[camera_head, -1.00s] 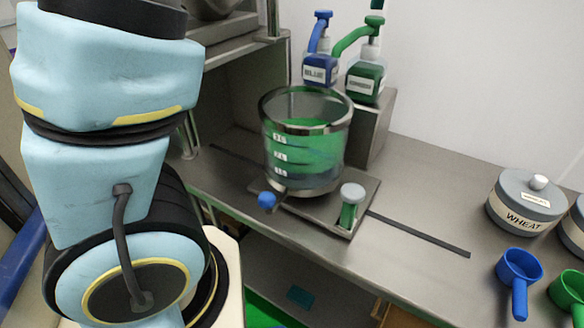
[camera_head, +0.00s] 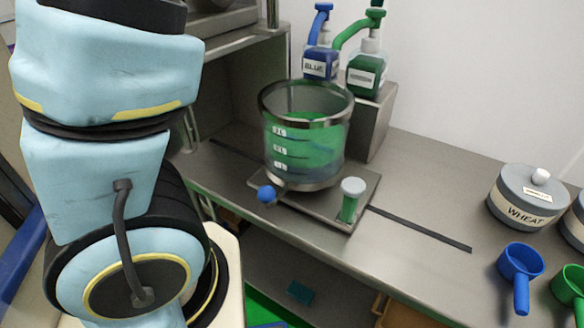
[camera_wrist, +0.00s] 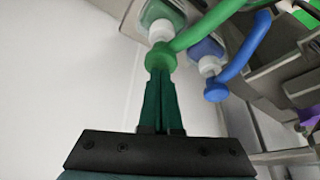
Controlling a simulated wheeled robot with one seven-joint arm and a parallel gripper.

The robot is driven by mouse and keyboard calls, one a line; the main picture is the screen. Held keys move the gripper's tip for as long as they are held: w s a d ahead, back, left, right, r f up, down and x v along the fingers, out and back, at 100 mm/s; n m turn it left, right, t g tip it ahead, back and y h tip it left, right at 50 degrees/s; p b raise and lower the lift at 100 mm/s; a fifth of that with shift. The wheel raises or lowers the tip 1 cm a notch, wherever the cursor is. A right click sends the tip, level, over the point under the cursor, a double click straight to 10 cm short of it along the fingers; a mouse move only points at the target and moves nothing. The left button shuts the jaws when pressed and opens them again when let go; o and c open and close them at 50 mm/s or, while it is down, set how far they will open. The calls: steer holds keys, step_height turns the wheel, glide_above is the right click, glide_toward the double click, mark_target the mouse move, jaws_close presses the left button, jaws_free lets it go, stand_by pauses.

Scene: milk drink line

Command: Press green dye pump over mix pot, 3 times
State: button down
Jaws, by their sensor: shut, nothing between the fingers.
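The green dye pump (camera_head: 373,20) tops the bottle of green dye (camera_head: 365,75), which stands on a metal block behind the mix pot (camera_head: 319,182). Its green spout arches left toward the pot's rim. The clear pot has a metal rim and holds green liquid with a bluish streak. In the wrist view, my gripper (camera_wrist: 160,88) is shut and empty, its dark green fingers meeting the green pump head (camera_wrist: 161,57). I cannot tell whether they press it. In the head view, only a dark tip shows above the pump at the top edge.
A blue dye pump (camera_head: 320,22) stands just left of the green one. The pot sits on a metal plate (camera_head: 325,208) with a blue knob (camera_head: 266,193) and a grey-topped green button (camera_head: 351,200). A wheat jar (camera_head: 520,203) and a blue scoop (camera_head: 519,268) are at right.

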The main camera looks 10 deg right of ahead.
steer(key=shift+f+b, duration=0.6)
steer(key=shift+f, duration=0.4)
steer(key=shift+r, duration=0.2)
steer(key=shift+r+p, duration=1.25)
steer(key=shift+r, duration=0.05)
steer(key=shift+f, duration=0.15)
steer(key=shift+f+b, duration=1)
steer(key=shift+f, duration=0.25)
steer(key=shift+r+p, duration=1.1)
steer(key=shift+r, duration=0.3)
steer(key=shift+r, duration=0.1)
